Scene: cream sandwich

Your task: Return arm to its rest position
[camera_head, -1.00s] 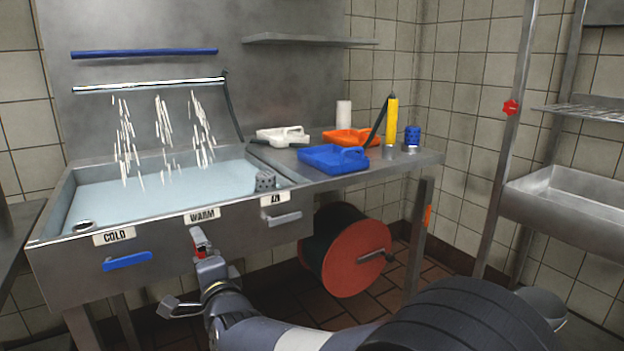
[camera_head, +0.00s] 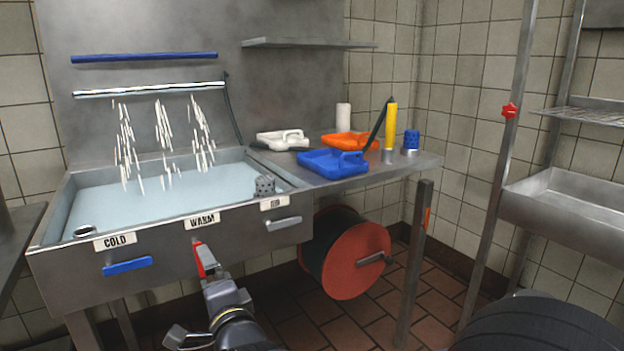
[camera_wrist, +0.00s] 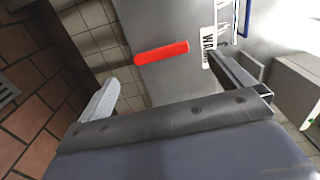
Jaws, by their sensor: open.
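My gripper (camera_head: 222,300) is low in front of the sink in the head view, below the red handle (camera_head: 206,259) under the WARM label. In the wrist view my gripper (camera_wrist: 170,88) has its two fingers spread wide, with nothing between them. The red handle also shows there (camera_wrist: 162,52), ahead of the fingers and apart from them. Part of my arm runs out of the bottom of the head view.
The metal sink (camera_head: 70,250) holds water, with white streams falling into it. A blue handle (camera_head: 127,266) is on the left of its front. A red hose reel (camera_head: 352,262) hangs under the counter. Blue (camera_head: 335,163), orange (camera_head: 350,141) and white (camera_head: 283,140) trays lie on the counter.

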